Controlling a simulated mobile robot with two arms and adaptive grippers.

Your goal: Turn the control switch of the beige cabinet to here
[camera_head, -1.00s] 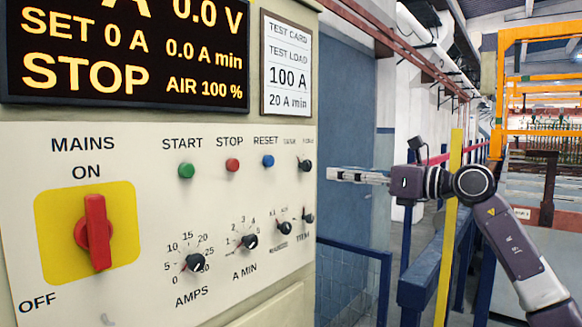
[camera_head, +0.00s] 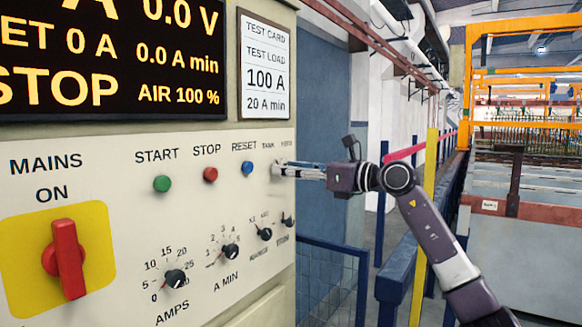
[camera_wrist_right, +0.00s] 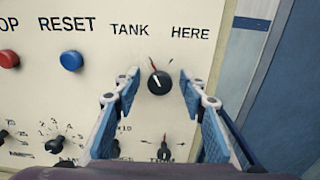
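The control switch is a small black knob (camera_wrist_right: 159,82) with a light pointer line, on the beige cabinet (camera_head: 130,220). In the right wrist view it sits below the labels TANK (camera_wrist_right: 130,30) and HERE (camera_wrist_right: 190,32), and its pointer tilts up and left towards TANK. My right gripper (camera_wrist_right: 160,92) is open, with one finger on each side of the knob, apart from it in the picture. In the head view the right gripper (camera_head: 280,169) reaches the panel's right part and hides the knob. My left gripper is not in view.
Blue RESET (camera_head: 247,168), red STOP (camera_head: 210,174) and green START (camera_head: 162,184) buttons lie left of the knob. Smaller dials (camera_head: 265,234) sit below it. A red mains switch (camera_head: 66,258) is at far left. A blue railing (camera_head: 400,270) stands right of the cabinet.

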